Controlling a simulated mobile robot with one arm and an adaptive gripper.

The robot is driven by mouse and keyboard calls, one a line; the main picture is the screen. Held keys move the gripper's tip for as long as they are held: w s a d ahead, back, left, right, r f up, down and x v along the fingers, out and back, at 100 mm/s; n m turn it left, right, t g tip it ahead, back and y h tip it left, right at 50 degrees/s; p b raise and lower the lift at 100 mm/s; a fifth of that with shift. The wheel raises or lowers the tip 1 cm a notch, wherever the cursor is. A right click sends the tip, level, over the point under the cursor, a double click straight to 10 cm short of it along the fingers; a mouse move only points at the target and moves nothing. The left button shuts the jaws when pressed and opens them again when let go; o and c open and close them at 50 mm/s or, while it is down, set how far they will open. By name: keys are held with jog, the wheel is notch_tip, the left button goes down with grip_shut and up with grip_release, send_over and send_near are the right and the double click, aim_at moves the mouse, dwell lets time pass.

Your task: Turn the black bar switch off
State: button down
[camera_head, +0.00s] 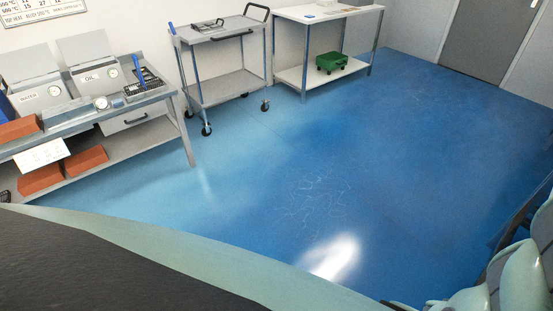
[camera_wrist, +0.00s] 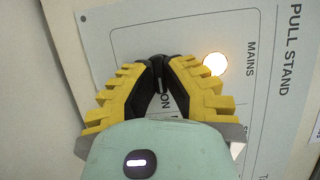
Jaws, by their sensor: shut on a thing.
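In the wrist view my gripper (camera_wrist: 158,68) has yellow ribbed fingers with black inner pads. Its tips are shut on the black bar switch (camera_wrist: 159,57), which is mostly hidden between them. The switch sits on a pale grey panel (camera_wrist: 112,40) lettered "PULL STAND" and "MAINS". A round lamp (camera_wrist: 215,64) beside the switch glows warm white. The exact angle of the bar is hard to tell. Neither the switch nor my gripper shows in the head view.
In the head view a bench (camera_head: 150,99) at the left holds boxes marked "WATER" and "OIL". A grey trolley (camera_head: 222,87) and a white table (camera_head: 330,12) with a green crate (camera_head: 331,63) stand along the wall. The blue floor (camera_head: 400,140) is open in the middle.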

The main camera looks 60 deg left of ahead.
dwell(0.5)
jog(key=shift+w+r+n+g+y+p, duration=0.1)
jog(key=shift+n+g+y+p, duration=0.5)
jog(key=shift+n+p, duration=1.1)
jog(key=shift+s+n+g+y+p, duration=0.1)
jog(key=shift+n+g+y+p, duration=0.1)
jog(key=shift+n+g+p, duration=1.15)
jog(key=shift+w+r+n+g+y+p, duration=0.1)
jog(key=shift+n+g+y+p, duration=0.3)
jog(key=shift+n+p, duration=1.6)
jog(key=shift+w+d+n+g, duration=0.1)
jog(key=shift+n+g, duration=0.25)
jog(key=shift+n, duration=0.3)
jog(key=shift+n+g+b, duration=0.55)
jog(key=shift+n+g, duration=0.35)
jog(key=shift+n, duration=0.2)
